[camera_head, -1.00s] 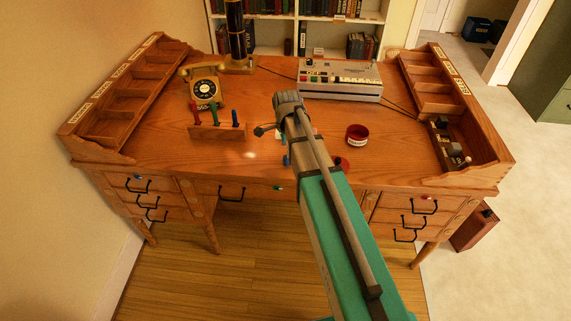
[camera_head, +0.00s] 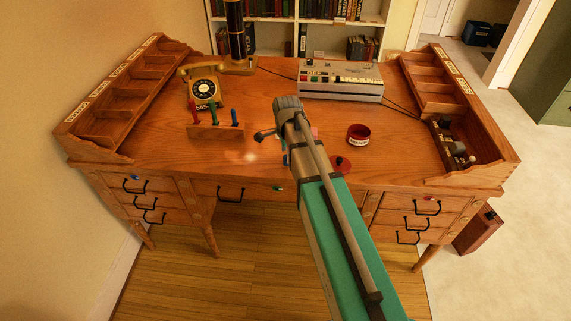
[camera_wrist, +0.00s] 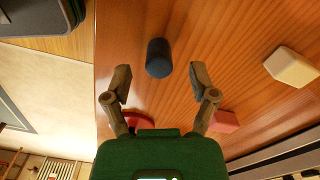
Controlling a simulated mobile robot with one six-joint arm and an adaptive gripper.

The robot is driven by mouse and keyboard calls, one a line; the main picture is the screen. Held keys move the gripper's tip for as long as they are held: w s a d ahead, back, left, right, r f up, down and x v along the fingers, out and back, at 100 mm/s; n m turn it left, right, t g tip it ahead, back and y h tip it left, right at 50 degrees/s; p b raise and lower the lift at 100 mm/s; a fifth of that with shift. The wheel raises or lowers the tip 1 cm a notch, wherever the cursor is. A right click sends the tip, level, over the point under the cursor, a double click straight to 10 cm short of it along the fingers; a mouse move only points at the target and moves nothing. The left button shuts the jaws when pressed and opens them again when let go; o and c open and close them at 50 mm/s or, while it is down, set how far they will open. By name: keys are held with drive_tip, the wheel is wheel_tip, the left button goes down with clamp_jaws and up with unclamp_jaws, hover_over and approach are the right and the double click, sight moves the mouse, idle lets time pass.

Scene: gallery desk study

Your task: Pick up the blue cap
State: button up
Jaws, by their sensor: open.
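The blue cap, a small dark blue cylinder (camera_wrist: 158,58), lies on the wooden desk in the wrist view. A sliver of blue shows beside my arm in the head view (camera_head: 285,160). My gripper (camera_wrist: 160,74) is open, with one finger on each side of the near end of the blue cylinder in the picture. Nothing is held. Whether the fingers are level with it or above it, I cannot tell.
A red round lid (camera_head: 340,165) and a red cup (camera_head: 358,134) stand right of my arm. A cream block (camera_wrist: 291,67) and a pink block (camera_wrist: 225,121) lie nearby. A pen rack (camera_head: 216,131), telephone (camera_head: 203,88) and grey machine (camera_head: 340,80) stand farther back.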

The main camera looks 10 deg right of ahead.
drive_tip(key=shift+f+b, duration=0.9)
drive_tip(key=shift+f, duration=0.3)
drive_tip(key=c, duration=0.8)
